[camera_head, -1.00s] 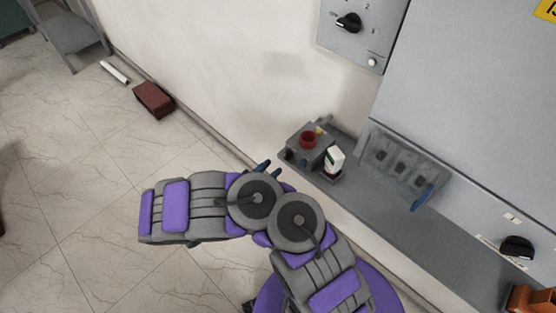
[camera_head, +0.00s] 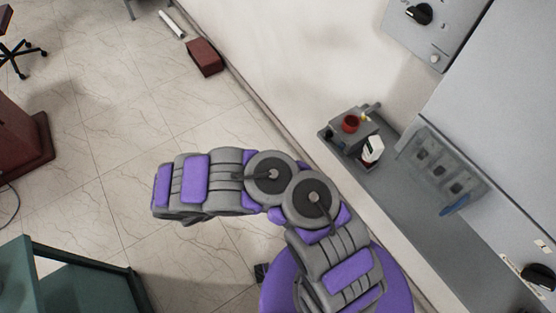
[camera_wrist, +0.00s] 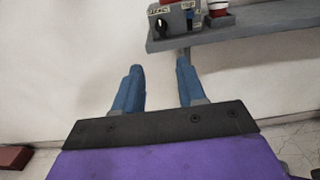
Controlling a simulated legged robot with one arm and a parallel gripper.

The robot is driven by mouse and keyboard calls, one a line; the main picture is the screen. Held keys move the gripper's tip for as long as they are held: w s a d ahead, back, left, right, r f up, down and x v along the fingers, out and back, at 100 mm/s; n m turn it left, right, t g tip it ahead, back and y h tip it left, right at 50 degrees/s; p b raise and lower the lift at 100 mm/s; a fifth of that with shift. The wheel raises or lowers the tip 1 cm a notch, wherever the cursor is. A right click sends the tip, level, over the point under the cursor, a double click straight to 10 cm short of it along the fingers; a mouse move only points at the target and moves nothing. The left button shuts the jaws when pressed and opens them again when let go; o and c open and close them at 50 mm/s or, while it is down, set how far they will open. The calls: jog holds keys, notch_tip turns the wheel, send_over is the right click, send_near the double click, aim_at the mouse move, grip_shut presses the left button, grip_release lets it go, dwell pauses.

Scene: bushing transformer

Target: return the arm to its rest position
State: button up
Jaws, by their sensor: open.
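My gripper (camera_wrist: 160,88) shows in the wrist view with its two blue fingers spread apart and nothing between them. It faces a pale wall, below and in front of a grey shelf. In the head view my purple and grey arm is folded at the elbow over the floor, left of the shelf. The gripper's fingers are hidden there.
A grey shelf (camera_head: 425,245) runs along the wall and holds a grey box with a red round part (camera_head: 350,123) and a small white item (camera_head: 372,150). A dark red box (camera_head: 205,57) lies on the floor by the wall. A green cabinet (camera_head: 85,285) stands lower left. Open tiled floor lies between.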

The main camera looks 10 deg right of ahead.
jog(key=s+d+r+m+g+y, duration=0.1)
jog(key=s+d+r+m+g, duration=0.3)
jog(key=r, duration=0.3)
jog(key=s+d+r+m+g+y, duration=0.1)
jog(key=d+r+m+g+y, duration=0.1)
jog(key=d+r+m+g, duration=0.35)
jog(key=s+d+r+m+g+y, duration=0.1)
jog(key=s+d+r+m+g, duration=0.2)
jog(key=r+m, duration=0.45)
jog(key=s+a+r+m+t+y, duration=0.2)
jog(key=s+a+r+y, duration=0.2)
jog(key=s, duration=0.5)
jog(key=s+a+r+m+t+y, duration=0.2)
jog(key=s+a+r+y, duration=0.2)
jog(key=s+y, duration=0.5)
jog(key=shift+a+r+m, duration=0.15)
jog(key=shift+a+m, duration=0.25)
jog(key=shift+a, duration=0.4)
jog(key=shift+s+t, duration=0.1)
jog(key=shift+t, duration=0.15)
